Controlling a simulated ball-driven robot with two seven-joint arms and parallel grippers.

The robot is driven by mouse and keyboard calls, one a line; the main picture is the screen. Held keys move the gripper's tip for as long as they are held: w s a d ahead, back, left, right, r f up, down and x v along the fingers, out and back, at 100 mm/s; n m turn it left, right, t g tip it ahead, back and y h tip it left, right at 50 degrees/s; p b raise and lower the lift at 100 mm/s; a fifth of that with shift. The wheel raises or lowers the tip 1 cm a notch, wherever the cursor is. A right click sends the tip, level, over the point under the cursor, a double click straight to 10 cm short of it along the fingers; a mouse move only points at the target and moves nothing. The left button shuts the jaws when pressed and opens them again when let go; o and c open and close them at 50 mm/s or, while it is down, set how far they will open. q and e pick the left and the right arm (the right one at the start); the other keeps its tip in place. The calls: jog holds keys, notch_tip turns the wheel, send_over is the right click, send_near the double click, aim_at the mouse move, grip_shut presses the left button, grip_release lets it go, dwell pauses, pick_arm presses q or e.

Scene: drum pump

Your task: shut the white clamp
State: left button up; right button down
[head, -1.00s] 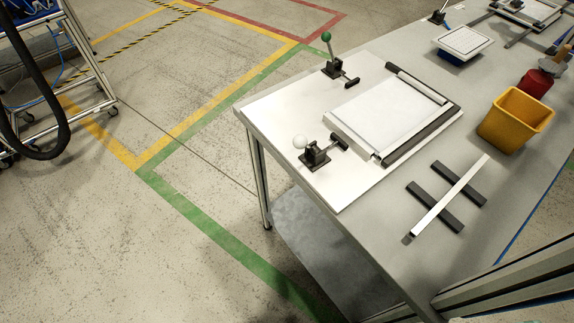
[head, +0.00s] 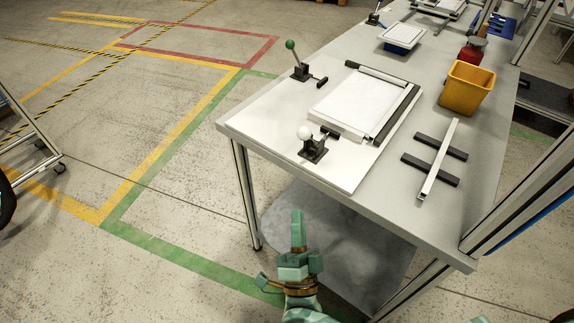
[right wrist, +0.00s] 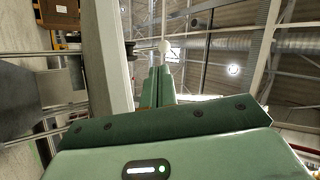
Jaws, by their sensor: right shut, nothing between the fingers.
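The white clamp (head: 313,151) stands near the front left corner of the white board on the table. Its white ball knob (head: 304,133) leans up and to the left over a dark base, and its short black arm points toward the framed plate (head: 355,103). Whether its pad touches the plate I cannot tell. My right gripper (head: 297,214) is shut and empty, below and in front of the clamp, off the table's near edge. My left gripper is out of view.
A green-knobbed clamp (head: 299,66) stands farther back on the board. A white bar across two dark strips (head: 438,158), a yellow bin (head: 466,88), a red container (head: 470,54) and a blue-and-white tray (head: 404,37) are on the table (head: 385,190).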

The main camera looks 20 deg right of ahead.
aim_at(308, 138)
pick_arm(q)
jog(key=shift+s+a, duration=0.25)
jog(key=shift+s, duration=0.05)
pick_arm(e)
jog(key=m+h, duration=0.1)
jog(key=r+m+h, duration=0.1)
jog(key=shift+s+d+m+g+h, duration=0.2)
jog(key=shift+m+g+h, duration=0.1)
jog(key=shift+m, duration=0.1)
pick_arm(q)
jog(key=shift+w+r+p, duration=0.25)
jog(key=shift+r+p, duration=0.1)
jog(key=shift+p, duration=0.1)
pick_arm(e)
jog(key=x, duration=1.4)
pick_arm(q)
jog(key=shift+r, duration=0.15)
pick_arm(e)
jog(key=shift+a+r, duration=0.1)
